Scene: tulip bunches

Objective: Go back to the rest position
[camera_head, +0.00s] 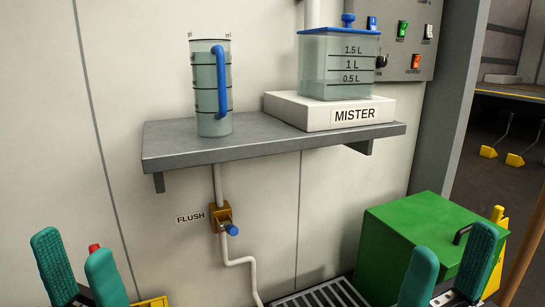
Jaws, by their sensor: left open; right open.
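My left gripper (78,272) is at the bottom left, its two teal fingers apart with nothing between them. My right gripper (449,268) is at the bottom right, also open and empty, in front of the green box (425,225). Both grippers are low in the view, below the grey shelf (200,150) and apart from it. The lower parts of both arms are out of view.
On the shelf stand a measuring jug (208,85) with a blue handle and a water tank (338,75) on a white MISTER base (310,113). A FLUSH valve (221,216) and pipe (250,275) run down the wall to a floor grate (320,297). A switch panel (425,60) is at upper right.

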